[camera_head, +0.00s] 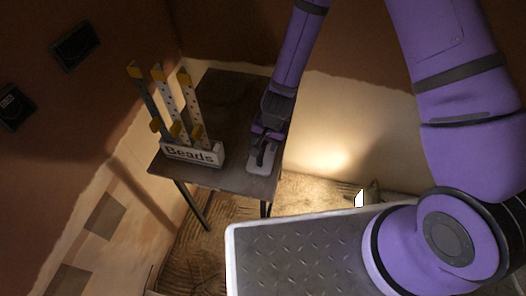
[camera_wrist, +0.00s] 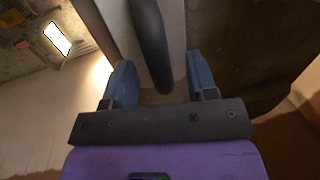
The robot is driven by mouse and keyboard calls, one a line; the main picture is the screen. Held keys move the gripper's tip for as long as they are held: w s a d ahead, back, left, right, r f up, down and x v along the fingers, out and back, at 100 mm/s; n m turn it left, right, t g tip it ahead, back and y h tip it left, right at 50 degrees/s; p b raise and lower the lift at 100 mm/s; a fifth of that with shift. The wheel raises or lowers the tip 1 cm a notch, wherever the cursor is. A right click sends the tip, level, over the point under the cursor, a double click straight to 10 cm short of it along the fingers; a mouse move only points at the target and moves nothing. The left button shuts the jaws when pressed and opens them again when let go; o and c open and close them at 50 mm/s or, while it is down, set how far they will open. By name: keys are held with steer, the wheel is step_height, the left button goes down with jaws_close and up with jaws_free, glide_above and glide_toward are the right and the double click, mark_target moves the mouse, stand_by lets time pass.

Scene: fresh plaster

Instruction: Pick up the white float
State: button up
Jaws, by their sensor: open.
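The white float (camera_head: 258,166) lies on the small dark table at its right front corner, its dark handle facing up. In the wrist view the float's pale plate (camera_wrist: 118,25) and its dark curved handle (camera_wrist: 151,45) fill the upper middle. My gripper (camera_head: 264,143) is right over the float. In the wrist view my gripper (camera_wrist: 160,80) is open, with one blue finger on each side of the handle's near end. I see gaps between the handle and both fingers. My gripper hides part of the float in the head view.
The dark table (camera_head: 232,95) also bears a white box marked "Beads" (camera_head: 192,153), with several tall perforated strips with yellow ends standing in it, left of my gripper. Walls stand close behind and left. A bright lamp (camera_head: 360,198) is on the floor at right.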

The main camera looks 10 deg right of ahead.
steer(key=shift+a+f, duration=0.15)
steer(key=shift+f, duration=0.5)
jaws_close()
steer(key=shift+w+r, duration=0.1)
steer(key=shift+r, duration=0.1)
